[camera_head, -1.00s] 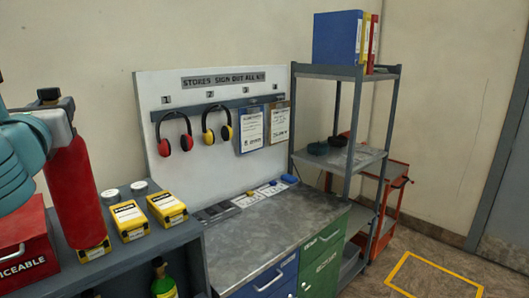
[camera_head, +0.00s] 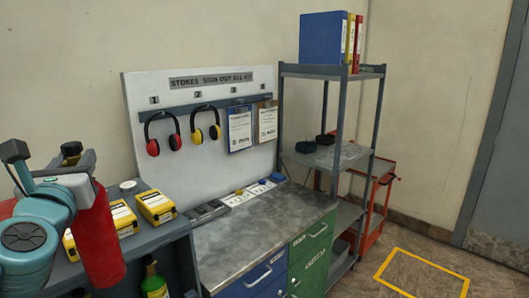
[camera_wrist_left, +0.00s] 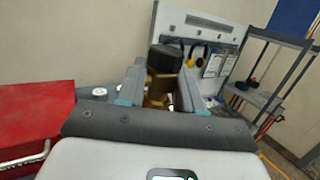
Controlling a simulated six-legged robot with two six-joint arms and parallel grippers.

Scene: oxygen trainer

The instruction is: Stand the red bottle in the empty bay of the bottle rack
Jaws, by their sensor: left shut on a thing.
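The red bottle (camera_head: 100,240) hangs upright in the head view at lower left, in front of the dark shelf unit. My left gripper (camera_head: 78,168) is shut on its neck, below the black knob (camera_head: 71,149). In the left wrist view the black knob (camera_wrist_left: 165,58) and brass valve (camera_wrist_left: 160,90) sit between the two fingers; the red body is hidden. A green bottle (camera_head: 154,280) with a black top stands low under the shelf top, partly cut off by the frame. I cannot make out the rack's empty bay. My right gripper is not in view.
Yellow boxes (camera_head: 156,207) and a white round tub (camera_head: 128,185) are on the shelf top (camera_head: 172,232) close to the bottle. A metal-topped workbench (camera_head: 262,220) stands to the right. A red case (camera_wrist_left: 35,115) shows in the wrist view. Floor at right is clear.

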